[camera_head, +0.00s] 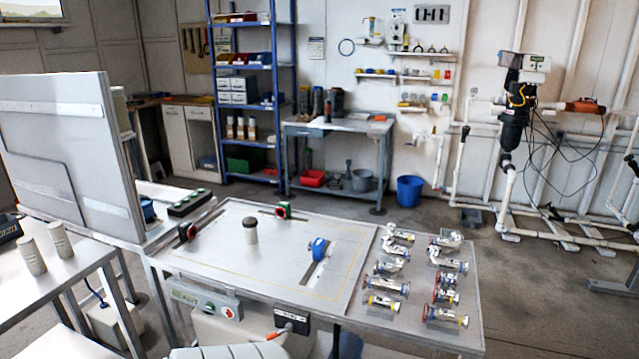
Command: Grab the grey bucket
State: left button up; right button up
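A grey bucket (361,180) stands on the low shelf under the grey workbench at the back of the room. It is small in the view and looks upright, and I cannot see into it. Neither of my grippers shows in the head view, so their distance from the bucket cannot be seen.
A blue bucket (410,190) stands on the floor right of the workbench (345,124). A red bin (313,178) shares the low shelf. A metal table (215,245) with clamps and fittings fills the foreground. Open floor (540,280) lies to the right.

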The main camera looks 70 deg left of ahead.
aim_at(362, 178)
jog(key=u, duration=1.95)
jog(key=i+l+z, duration=0.1)
jog(key=l+z, duration=0.2)
jog(key=i+l+z, duration=0.2)
jog(key=l+z, duration=0.15)
jog(key=i+l+z, duration=0.3)
jog(key=l, duration=0.15)
jog(key=i+l+z, duration=0.1)
jog(key=l+z, duration=0.2)
jog(key=i+l+z, duration=0.2)
jog(key=i+l, duration=0.15)
jog(key=i+l+z, duration=0.2)
jog(key=i, duration=0.35)
jog(key=i+j+u, duration=0.1)
jog(key=i+u, duration=0.6)
jog(key=i+l+u, duration=0.2)
jog(key=i+u, duration=0.35)
jog(key=i, duration=0.7)
jog(key=i+l+u, duration=0.2)
jog(key=i, duration=0.65)
jog(key=i+j+u, duration=0.2)
jog(key=i+u, duration=0.2)
jog(key=i+j+u, duration=0.1)
jog(key=i+u, duration=0.75)
jog(key=i+l+u, duration=0.2)
jog(key=i+u, duration=0.55)
jog(key=i, duration=1.45)
